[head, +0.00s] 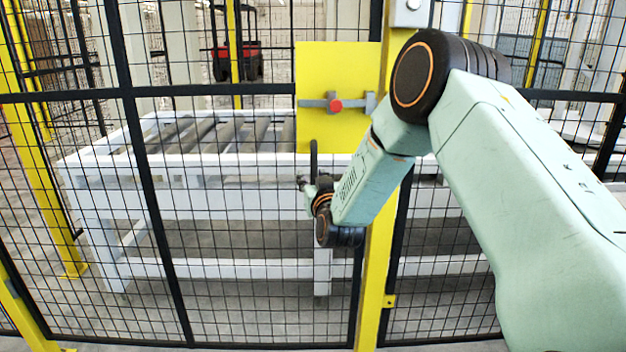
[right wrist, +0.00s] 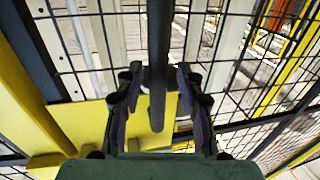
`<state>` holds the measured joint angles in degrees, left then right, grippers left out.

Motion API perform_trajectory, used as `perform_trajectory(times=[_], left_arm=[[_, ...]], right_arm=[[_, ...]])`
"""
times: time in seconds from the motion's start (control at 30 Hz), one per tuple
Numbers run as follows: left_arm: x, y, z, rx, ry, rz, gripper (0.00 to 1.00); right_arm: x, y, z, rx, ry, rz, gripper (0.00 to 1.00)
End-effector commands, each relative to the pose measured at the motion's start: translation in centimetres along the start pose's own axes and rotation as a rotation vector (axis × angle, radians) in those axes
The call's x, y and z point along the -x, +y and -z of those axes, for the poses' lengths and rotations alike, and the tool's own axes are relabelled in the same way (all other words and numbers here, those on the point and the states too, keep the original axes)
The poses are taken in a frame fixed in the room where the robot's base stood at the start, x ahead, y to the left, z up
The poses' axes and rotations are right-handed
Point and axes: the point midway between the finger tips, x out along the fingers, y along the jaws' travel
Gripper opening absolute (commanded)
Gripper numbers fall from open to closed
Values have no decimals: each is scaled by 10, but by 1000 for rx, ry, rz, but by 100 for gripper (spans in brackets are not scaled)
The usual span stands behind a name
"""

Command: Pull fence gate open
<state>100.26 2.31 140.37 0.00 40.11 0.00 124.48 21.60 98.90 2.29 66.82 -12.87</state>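The fence gate (head: 128,92) is a black-framed wire mesh panel standing in line with the fence beside the yellow post (head: 378,255). I see no gap at the post. A yellow plate (head: 335,60) on it carries a grey sliding bolt with a red knob (head: 335,105). A black upright bar handle (head: 313,158) is below the plate's left part. It also shows in the right wrist view (right wrist: 159,60). My right gripper (head: 306,184) is at the handle's lower part. In the right wrist view its fingers (right wrist: 159,85) are on either side of the bar, with small gaps visible. My left gripper is out of view.
A white roller conveyor frame (head: 215,165) stands behind the mesh. A red and black machine (head: 237,62) is farther back. More mesh fence continues right of the post, behind my right arm. Yellow posts (head: 40,165) stand at the left.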

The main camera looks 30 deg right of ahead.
Motion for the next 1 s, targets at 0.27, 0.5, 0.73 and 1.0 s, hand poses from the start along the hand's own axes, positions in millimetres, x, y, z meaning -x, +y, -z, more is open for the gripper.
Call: perform_trajectory(times=[0.27, 0.5, 0.73, 1.0], left_arm=[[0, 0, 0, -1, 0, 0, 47], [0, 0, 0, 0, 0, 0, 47], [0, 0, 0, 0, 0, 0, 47], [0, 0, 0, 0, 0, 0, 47]], right_arm=[[0, 0, 0, 0, 0, -1, 11], [0, 0, 0, 0, 1, 1, 0], [0, 0, 0, 0, 0, -1, 0], [0, 0, 0, 0, 0, -1, 0]])
